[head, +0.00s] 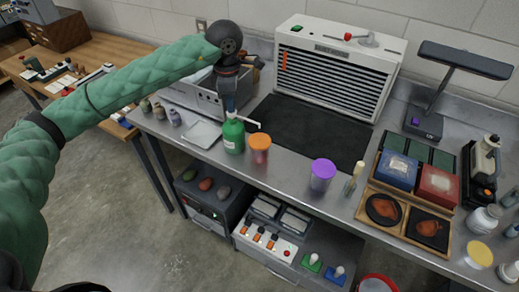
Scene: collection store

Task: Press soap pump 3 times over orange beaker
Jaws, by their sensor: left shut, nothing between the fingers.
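The soap pump is a green bottle (233,137) standing upright on the metal bench, with a white spout pointing right. The orange beaker (259,147) stands just right of the bottle, and the spout tip is above or close to its rim. My left gripper (229,108) is shut, pointing down at the top of the pump. It hides the pump head, and I cannot tell whether it touches it. My right gripper is not in view.
A purple cup (322,175) stands further right on the bench. A pale tray (201,134) lies left of the bottle. A black mat (312,130) lies behind, before a white slatted unit (337,67). Wooden trays (406,215) fill the right side.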

